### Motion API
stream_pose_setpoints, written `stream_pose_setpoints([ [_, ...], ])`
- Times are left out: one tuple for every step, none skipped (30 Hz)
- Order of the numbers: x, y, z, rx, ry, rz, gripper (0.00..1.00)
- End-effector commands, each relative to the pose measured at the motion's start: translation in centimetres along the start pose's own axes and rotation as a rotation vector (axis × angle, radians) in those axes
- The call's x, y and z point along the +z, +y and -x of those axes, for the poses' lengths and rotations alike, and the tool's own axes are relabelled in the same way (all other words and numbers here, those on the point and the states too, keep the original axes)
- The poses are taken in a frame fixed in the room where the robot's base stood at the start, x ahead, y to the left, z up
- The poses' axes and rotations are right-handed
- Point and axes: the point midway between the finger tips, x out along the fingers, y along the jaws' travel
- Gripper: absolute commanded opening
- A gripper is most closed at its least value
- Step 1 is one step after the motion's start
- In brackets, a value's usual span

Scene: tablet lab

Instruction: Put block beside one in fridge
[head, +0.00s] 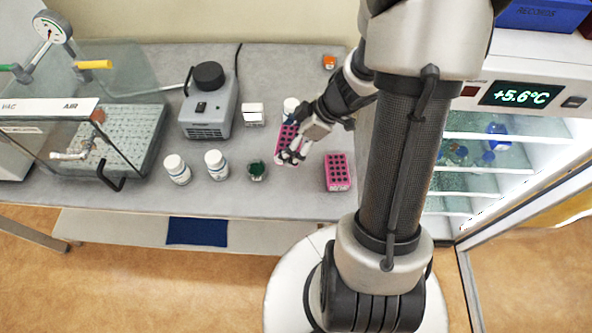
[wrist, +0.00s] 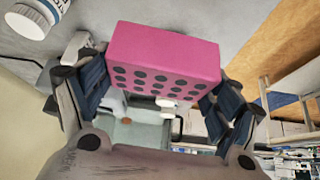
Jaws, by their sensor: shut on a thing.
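My gripper (head: 293,156) is shut on a pink block (head: 286,134) with rows of dark holes, over the bench. In the wrist view the same block (wrist: 165,45) sits tilted between the two dark fingers. A second pink block (head: 338,171) with dark holes stands on the bench to the right of my gripper. The fridge (head: 520,95) is at the right with its glass door (head: 535,215) open and a +5.6°C display. Its shelves (head: 470,181) show partly; my arm hides their left side. I see no block in the visible part.
White bottles (head: 177,169) and a dark green-topped jar (head: 257,171) stand left of my gripper. A grey device (head: 208,103), a white box (head: 253,114) and a glass-fronted cabinet (head: 60,140) are farther left. Blue-capped bottles (head: 497,137) stand in the fridge.

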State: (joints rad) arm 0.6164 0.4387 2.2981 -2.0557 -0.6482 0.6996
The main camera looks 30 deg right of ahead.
Motion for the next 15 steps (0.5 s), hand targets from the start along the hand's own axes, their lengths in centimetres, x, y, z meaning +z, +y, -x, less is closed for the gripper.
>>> stream_pose_setpoints([
  [0.6,-0.4,0.5,-0.022,0.001,0.029,0.48],
  [0.9,-0.7,0.7,-0.035,0.002,0.048,0.48],
  [1.2,-0.9,0.8,-0.047,0.003,0.068,0.48],
  [1.4,-1.1,0.9,-0.055,0.004,0.079,0.48],
  [1.6,-1.3,1.0,-0.061,0.005,0.087,0.48],
  [1.6,-1.4,1.0,-0.066,0.005,0.095,0.48],
  [1.7,-1.4,1.0,-0.068,0.005,0.099,0.48],
  [1.7,-1.4,1.0,-0.069,0.005,0.101,0.47],
  [1.7,-1.5,1.0,-0.069,0.005,0.102,0.47],
  [1.7,-1.5,1.0,-0.069,0.005,0.102,0.47],
  [1.7,-1.5,1.0,-0.069,0.005,0.101,0.47],
  [1.7,-1.4,1.0,-0.069,0.005,0.101,0.47],
  [1.7,-1.4,1.0,-0.069,0.005,0.101,0.47],
  [1.7,-1.4,1.0,-0.068,0.005,0.101,0.47],
  [1.8,-1.4,0.9,-0.068,0.005,0.1,0.47],
])
